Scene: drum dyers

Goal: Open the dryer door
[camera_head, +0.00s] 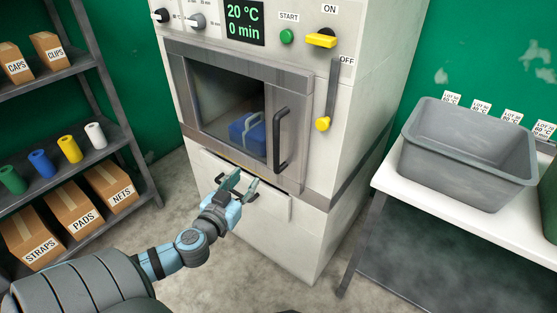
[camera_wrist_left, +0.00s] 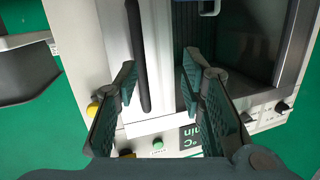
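The dryer (camera_head: 335,100) has a grey-framed door (camera_head: 300,80) with a dark window, which looks closed. The door's dark vertical handle (camera_head: 280,140) is on its right side. A blue container with a pale handle (camera_head: 246,130) shows behind the glass. My left gripper (camera_head: 242,185) is in front of the door's lower edge, below and left of the handle, and empty. In the left wrist view my left gripper (camera_wrist_left: 160,72) has its fingers spread, and the door handle (camera_wrist_left: 140,60) shows beyond them, nearer the left finger. I cannot see contact.
A grey tub (camera_head: 470,150) stands on a white table at right. A shelf (camera_head: 80,145) with boxes is at left.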

